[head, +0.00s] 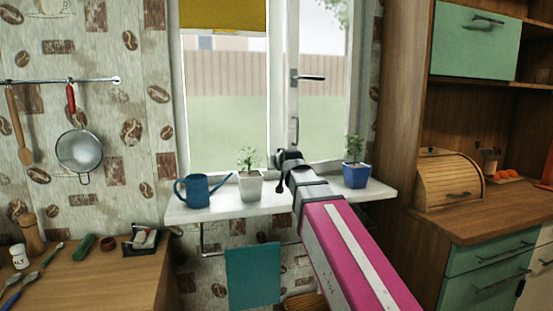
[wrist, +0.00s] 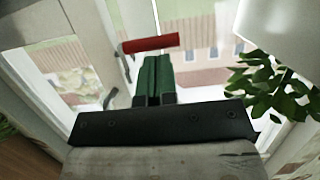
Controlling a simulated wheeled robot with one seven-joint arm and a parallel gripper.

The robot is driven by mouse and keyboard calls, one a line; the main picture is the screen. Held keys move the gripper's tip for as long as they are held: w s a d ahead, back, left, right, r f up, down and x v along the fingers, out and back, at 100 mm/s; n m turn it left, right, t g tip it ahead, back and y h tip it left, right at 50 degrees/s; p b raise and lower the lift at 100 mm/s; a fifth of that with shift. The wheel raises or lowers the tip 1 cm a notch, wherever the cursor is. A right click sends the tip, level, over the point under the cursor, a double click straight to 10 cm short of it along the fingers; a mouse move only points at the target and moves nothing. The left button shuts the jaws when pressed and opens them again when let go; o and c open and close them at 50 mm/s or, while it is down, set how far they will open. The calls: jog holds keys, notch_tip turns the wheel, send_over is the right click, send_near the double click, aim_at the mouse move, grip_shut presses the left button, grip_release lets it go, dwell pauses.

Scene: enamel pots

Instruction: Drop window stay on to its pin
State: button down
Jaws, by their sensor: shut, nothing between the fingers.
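The white-framed window (head: 275,100) stands behind the sill. A dark lever handle (head: 308,77) is on its frame. My gripper (head: 284,156) is at the lower part of the frame, just above the sill. In the wrist view its green fingers (wrist: 153,62) are together and hold nothing. A red bar (wrist: 150,44) lies crosswise at the fingertips; it may be the stay's grip, and I cannot tell whether it touches them. A dark curved metal piece (wrist: 123,62) shows left of the fingers. I cannot make out the stay's pin; my gripper hides part of the frame in the head view.
On the white sill (head: 220,208) stand a blue watering can (head: 195,190), a white potted plant (head: 250,184) and a blue potted plant (head: 356,174). Leaves (wrist: 265,85) are close right of my fingers. A teal cloth (head: 253,275) hangs below; a wooden cabinet (head: 395,120) stands right.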

jog(key=shift+f, duration=0.45)
dwell(0.4)
